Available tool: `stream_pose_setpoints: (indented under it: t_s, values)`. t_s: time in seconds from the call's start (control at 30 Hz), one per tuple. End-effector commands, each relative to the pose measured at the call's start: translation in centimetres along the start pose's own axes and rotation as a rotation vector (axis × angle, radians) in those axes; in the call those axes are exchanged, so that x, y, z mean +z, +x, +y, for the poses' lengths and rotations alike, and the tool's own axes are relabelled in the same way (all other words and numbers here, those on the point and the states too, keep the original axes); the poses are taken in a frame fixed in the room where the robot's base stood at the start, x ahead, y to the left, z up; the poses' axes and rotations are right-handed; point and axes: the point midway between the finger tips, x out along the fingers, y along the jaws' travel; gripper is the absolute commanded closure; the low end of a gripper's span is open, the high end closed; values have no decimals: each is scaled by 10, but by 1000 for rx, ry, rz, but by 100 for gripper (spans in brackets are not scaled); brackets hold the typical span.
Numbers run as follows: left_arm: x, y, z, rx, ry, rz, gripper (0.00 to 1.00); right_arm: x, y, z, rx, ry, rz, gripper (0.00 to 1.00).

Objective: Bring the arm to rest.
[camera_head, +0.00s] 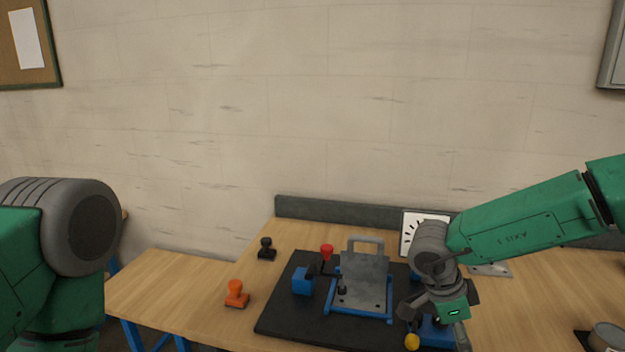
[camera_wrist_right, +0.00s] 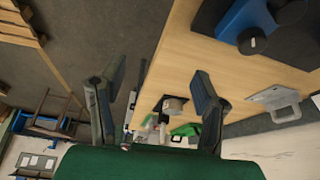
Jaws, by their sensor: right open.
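My right arm (camera_head: 525,214) reaches in from the right in the head view. Its gripper (camera_head: 437,319) hangs over the right part of the black board (camera_head: 284,321). In the right wrist view the gripper's two fingers (camera_wrist_right: 160,92) stand wide apart with nothing between them that they touch. Of my left arm, only a large grey and green joint (camera_head: 80,225) shows at the left edge of the head view; its gripper is out of view.
The board carries a grey plate with handle (camera_head: 362,271), blue block (camera_head: 302,281), red knob (camera_head: 327,251) and yellow ball (camera_head: 411,342). An orange-handled piece (camera_head: 236,294) and black-handled piece (camera_head: 266,248) stand left. A grey cylinder (camera_head: 607,337) sits right. The wooden table's (camera_head: 180,289) left end is clear.

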Motion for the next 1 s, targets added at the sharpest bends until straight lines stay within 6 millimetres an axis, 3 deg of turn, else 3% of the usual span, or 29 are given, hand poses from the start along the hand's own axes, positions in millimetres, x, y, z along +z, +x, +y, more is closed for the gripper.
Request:
stream_pose_setpoints:
  t_s: [0.37, 0.57, 0.63, 0.77, 0.9, 1.0]
  values:
    - [1, 35, 0, 0, 0, 2, 100, 21, 82, 11, -199, -222, 131, 43]
    - [3, 62, 0, 0, 0, 1, 100, 44, 140, 30, -349, -456, 182, 43]
    - [4, 75, 1, 0, 0, 1, 100, 57, 168, 43, -404, -581, 186, 43]
    - [5, 109, 1, 0, 0, 1, 100, 87, 232, 92, -497, -902, 144, 43]
    - [7, 143, 1, 0, 0, 0, 100, 108, 293, 174, -518, -1276, 16, 43]
    - [8, 160, 1, 0, 0, 0, 100, 108, 319, 231, -486, -1480, -90, 43]
